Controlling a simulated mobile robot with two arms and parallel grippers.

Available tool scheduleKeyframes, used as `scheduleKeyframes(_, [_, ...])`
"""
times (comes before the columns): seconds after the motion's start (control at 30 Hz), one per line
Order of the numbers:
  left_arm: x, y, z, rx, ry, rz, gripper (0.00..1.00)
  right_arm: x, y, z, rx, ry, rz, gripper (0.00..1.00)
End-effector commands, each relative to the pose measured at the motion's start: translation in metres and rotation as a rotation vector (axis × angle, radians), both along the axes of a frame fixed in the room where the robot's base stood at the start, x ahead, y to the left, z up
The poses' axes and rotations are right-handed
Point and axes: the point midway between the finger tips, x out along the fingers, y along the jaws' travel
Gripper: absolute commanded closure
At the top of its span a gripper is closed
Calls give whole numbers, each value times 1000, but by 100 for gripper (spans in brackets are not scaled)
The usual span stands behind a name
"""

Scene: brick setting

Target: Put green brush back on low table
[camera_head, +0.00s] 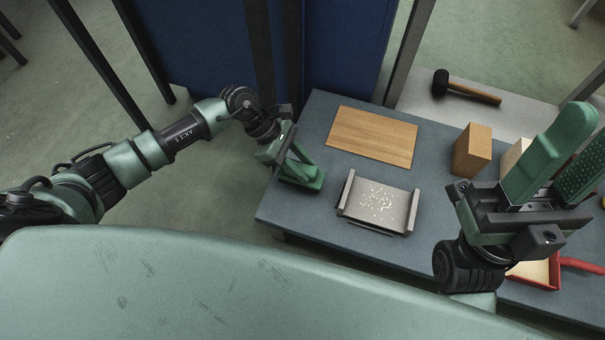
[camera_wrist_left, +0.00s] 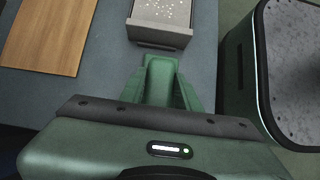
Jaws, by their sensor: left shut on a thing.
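The green brush (camera_head: 303,175) is at the left end of the low grey-blue table (camera_head: 330,219). My left gripper (camera_head: 288,160) is shut on it. In the left wrist view, the brush (camera_wrist_left: 160,75) shows between the two green fingers of my left gripper (camera_wrist_left: 162,98), over the table. Whether the brush touches the tabletop or is just above it, I cannot tell. The fingers hide part of the brush. My right gripper (camera_head: 562,165) is raised over the right part of the table, with its fingers apart and no held thing visible.
A metal tray with white bits (camera_head: 380,231) lies right of the brush. A wooden board (camera_head: 373,137) lies behind it. A wooden block (camera_head: 472,150) and a red pan (camera_head: 548,284) are to the right. A mallet (camera_head: 465,88) lies on a light surface beyond. Bare table surrounds the tray.

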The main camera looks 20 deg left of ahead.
Motion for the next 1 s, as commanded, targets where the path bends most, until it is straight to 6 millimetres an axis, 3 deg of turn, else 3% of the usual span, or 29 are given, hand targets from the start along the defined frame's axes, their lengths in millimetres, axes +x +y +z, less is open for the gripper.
scheduleKeyframes(0.2, [-1, -1, -35, -2, 3, 0, 100, 0, 0, -15, 0, 1, 0, 64])
scheduleKeyframes(0.57, [0, 0, -39, -1, 1, -1, 100, 1, 0, -17, -2, 5, 0, 64])
scheduleKeyframes(0.6, [0, 0, -39, 0, 1, -1, 65, 1, 0, -17, -2, 3, 0, 64])
scheduleKeyframes(0.67, [-1, 0, -38, 0, 1, -1, 48, 1, 1, -14, -3, -2, 0, 64])
scheduleKeyframes(1.0, [-1, 0, -37, 0, 1, -1, 46, 1, 0, -11, -2, -11, 0, 64])
